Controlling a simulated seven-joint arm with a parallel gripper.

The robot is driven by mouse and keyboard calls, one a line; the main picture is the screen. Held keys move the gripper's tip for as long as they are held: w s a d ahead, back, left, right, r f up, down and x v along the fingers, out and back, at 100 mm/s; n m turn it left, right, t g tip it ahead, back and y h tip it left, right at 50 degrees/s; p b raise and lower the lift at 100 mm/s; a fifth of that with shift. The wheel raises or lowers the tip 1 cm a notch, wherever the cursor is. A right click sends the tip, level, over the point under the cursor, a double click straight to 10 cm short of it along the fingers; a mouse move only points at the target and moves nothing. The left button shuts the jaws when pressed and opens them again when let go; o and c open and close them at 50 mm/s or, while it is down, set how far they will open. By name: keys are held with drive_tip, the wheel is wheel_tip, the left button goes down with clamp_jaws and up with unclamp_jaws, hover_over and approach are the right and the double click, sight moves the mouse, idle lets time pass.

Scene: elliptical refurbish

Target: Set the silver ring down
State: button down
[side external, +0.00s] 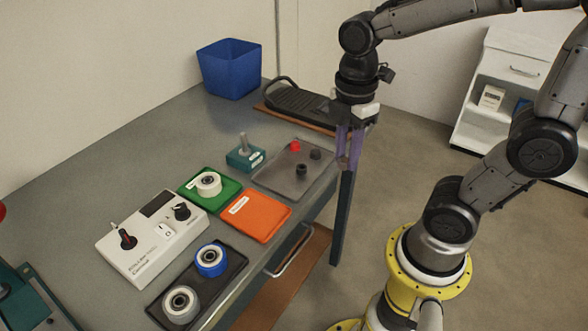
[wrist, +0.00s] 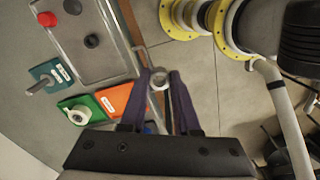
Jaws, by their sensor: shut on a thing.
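My gripper (side external: 349,162) has purple fingers and hangs at the right edge of the bench, beside the grey tray. In the wrist view my gripper (wrist: 161,76) is shut on a small silver ring (wrist: 159,79), held between the fingertips. In the side view the fingers hide the ring, or it is too small to make out. The grey tray (side external: 270,181) holds a red part (side external: 295,146) and two dark knobs (side external: 302,169).
A green pad (side external: 229,195) with a white wheel (side external: 208,184), an orange pad (side external: 253,217), a teal block (side external: 240,160) and a control box (side external: 140,252) stand on the bench. A dark tray (side external: 230,288) holds blue (side external: 211,260) and grey (side external: 181,305) wheels. A blue bin (side external: 229,70) stands behind.

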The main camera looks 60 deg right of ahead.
drive_tip(key=w+f, duration=0.4)
drive_tip(key=w, duration=0.5)
hover_over(290, 185)
drive_tip(key=f, duration=0.5)
drive_tip(key=shift+s, duration=0.2)
drive_tip(key=shift+w+f, duration=0.2)
drive_tip(key=shift+f, duration=1.65)
drive_tip(key=shift+f, duration=0.15)
drive_tip(key=c, duration=0.6)
unclamp_jaws()
drive_tip(key=shift+c, duration=0.2)
